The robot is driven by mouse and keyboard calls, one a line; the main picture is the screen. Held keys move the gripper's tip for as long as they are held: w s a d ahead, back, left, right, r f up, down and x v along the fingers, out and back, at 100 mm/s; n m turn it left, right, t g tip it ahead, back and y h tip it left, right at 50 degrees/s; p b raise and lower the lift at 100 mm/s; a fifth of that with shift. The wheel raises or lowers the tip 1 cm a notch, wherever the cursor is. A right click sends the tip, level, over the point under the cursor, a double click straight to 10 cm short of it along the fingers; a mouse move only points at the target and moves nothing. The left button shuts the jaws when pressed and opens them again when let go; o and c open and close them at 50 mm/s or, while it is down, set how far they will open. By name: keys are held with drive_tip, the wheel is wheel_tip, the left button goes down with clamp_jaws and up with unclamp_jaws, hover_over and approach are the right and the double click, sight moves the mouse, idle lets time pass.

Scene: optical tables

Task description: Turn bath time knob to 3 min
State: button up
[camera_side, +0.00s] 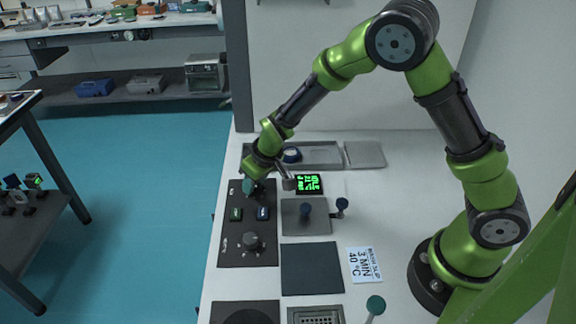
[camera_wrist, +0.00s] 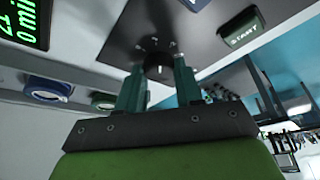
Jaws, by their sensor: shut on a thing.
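A black control panel (camera_side: 235,257) lies on the white table, with a knob near each end and two buttons between. My gripper (camera_side: 249,186) is at the panel's far end and hides the far knob in the side view. In the wrist view this round dark knob (camera_wrist: 158,63) with a light pointer line sits between the two teal fingers of my gripper (camera_wrist: 159,78), which is shut on it. The near knob (camera_side: 251,241) stands free. A display with green characters (camera_side: 309,184) shows "min" in the wrist view (camera_wrist: 22,20); its full reading is unclear.
A card (camera_side: 364,265) reads "3 MIN 40 °C". A green START button (camera_wrist: 241,28) is beside the knob. A grey plate with dark-topped pieces (camera_side: 297,226) lies right of the panel. A metal tray (camera_side: 320,154) is behind. A dark square mat (camera_side: 311,268) lies in front.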

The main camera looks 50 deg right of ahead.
drive_tip(key=m, duration=0.2)
drive_tip(key=m+h, duration=0.1)
drive_tip(key=shift+a+m+h, duration=0.2)
drive_tip(key=shift+m+h, duration=0.1)
drive_tip(key=shift+m, duration=0.1)
drive_tip(key=m, duration=0.2)
drive_tip(key=m+g+h, duration=0.1)
drive_tip(key=m, duration=0.1)
drive_tip(key=shift+w+m+h, duration=0.1)
drive_tip(key=shift+m+h, duration=0.2)
drive_tip(key=m+g+h, duration=0.1)
drive_tip(key=m, duration=0.3)
drive_tip(key=shift+w+a, duration=0.1)
drive_tip(key=shift+m+g, duration=0.8)
drive_tip(key=shift+m, duration=1)
drive_tip(key=shift+m+h, duration=0.3)
drive_tip(key=o, duration=1)
drive_tip(key=shift+o, duration=0.2)
